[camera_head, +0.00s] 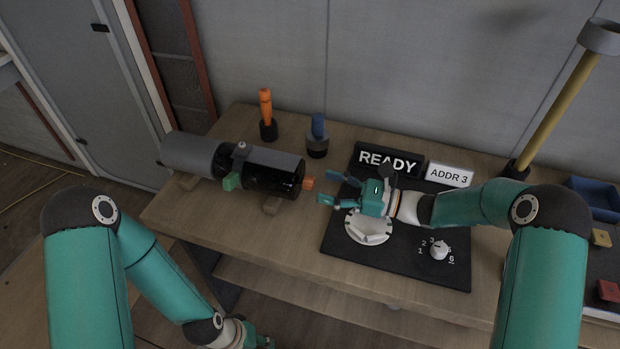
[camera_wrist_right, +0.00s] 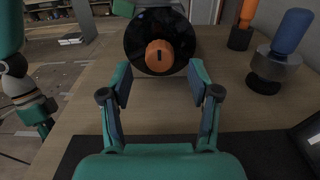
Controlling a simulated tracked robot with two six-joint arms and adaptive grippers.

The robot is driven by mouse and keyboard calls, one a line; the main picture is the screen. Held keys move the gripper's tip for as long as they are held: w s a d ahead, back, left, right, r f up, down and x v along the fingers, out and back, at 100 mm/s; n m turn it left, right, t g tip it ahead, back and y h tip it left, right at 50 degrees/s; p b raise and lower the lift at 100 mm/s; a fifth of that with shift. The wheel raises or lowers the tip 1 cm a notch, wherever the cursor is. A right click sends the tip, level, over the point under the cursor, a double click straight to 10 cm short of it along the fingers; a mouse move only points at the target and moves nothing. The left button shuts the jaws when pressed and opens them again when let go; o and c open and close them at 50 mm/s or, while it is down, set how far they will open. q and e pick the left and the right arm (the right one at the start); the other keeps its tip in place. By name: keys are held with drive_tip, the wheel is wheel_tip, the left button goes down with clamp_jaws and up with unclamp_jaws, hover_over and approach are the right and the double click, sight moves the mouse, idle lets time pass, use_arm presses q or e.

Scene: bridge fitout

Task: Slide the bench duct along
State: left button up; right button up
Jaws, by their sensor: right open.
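The bench duct (camera_head: 195,154) lies on its side at the left of the wooden bench, a grey cylinder joined to a black section (camera_head: 272,178) with a grey cover on top. A green tab (camera_head: 231,182) sticks out at its front and an orange knob (camera_head: 308,184) at its right end. In the right wrist view the black round end with the orange knob (camera_wrist_right: 160,56) faces me. My right gripper (camera_head: 336,188) is open and points left at the knob, with the knob beyond the fingertips. My left gripper (camera_head: 262,342) is low at the bottom, in front of the bench, mostly cut off.
An orange-handled tool (camera_head: 266,110) and a blue-handled tool (camera_head: 318,134) stand behind the duct. A black mat (camera_head: 340,243) holds a white dial (camera_head: 368,228), a numbered knob (camera_head: 439,250) and the READY sign (camera_head: 388,160). A yellow post (camera_head: 556,112) stands at the right.

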sight(314, 183)
drive_tip(key=x, duration=0.5)
drive_tip(key=shift+p, duration=0.35)
drive_tip(key=shift+d, duration=0.1)
clamp_jaws()
